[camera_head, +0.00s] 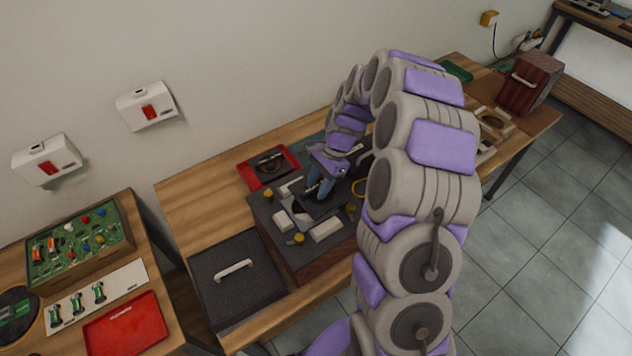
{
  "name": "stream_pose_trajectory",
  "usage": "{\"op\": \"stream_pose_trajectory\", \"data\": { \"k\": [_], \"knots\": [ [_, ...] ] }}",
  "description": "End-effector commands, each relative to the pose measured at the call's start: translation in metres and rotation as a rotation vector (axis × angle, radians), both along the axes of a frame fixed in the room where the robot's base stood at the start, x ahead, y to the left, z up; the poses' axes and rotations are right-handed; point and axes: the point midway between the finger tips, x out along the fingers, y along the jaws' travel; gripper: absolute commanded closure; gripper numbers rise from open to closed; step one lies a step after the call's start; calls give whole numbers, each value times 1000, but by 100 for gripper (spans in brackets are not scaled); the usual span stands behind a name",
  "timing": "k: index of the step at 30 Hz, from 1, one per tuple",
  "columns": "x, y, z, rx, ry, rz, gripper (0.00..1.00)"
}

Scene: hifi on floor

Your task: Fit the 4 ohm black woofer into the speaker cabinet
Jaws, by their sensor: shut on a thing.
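The speaker cabinet (267,225) looks to be the open dark box with wooden sides on the middle bench. Pale blocks and yellow parts show in its top. My gripper (328,183) points down over the cabinet and is shut on a dark, square-framed piece, which looks like a black woofer (318,208). The piece is at the cabinet's top; I cannot tell whether it is seated or just above. Its far side is hidden by my gripper and arm. Another dark, round-centred unit (270,166) lies in a red tray (248,180) behind the cabinet. No ohm marking is readable.
A black grille panel (215,292) with a pale handle lies left of the cabinet. A dark red box (530,82) stands at the bench's far right end. The left bench carries a green circuit board (85,238) and a red tray (125,328). My arm hides the bench's middle right.

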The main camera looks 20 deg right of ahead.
Motion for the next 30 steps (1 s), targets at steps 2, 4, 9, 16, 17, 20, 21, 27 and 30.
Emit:
{"op": "stream_pose_trajectory", "data": {
  "k": [2, 4, 9, 16, 17, 20, 21, 27, 30],
  "knots": [
    [0, 2, -1, -1, 0, 1, 100],
    [0, 3, -3, -2, 0, 1, 100],
    [0, 5, -8, -4, 0, 0, 100],
    [1, 2, -14, -2, -2, 0, 100],
    [1, 2, -15, -2, -2, 0, 100],
    [1, 0, -16, 0, -2, -1, 55],
    [1, 0, -16, 0, -2, -1, 51],
    [1, 2, -17, -2, -1, 0, 32],
    [1, 3, -17, -3, -1, 0, 30]
  ]
}}
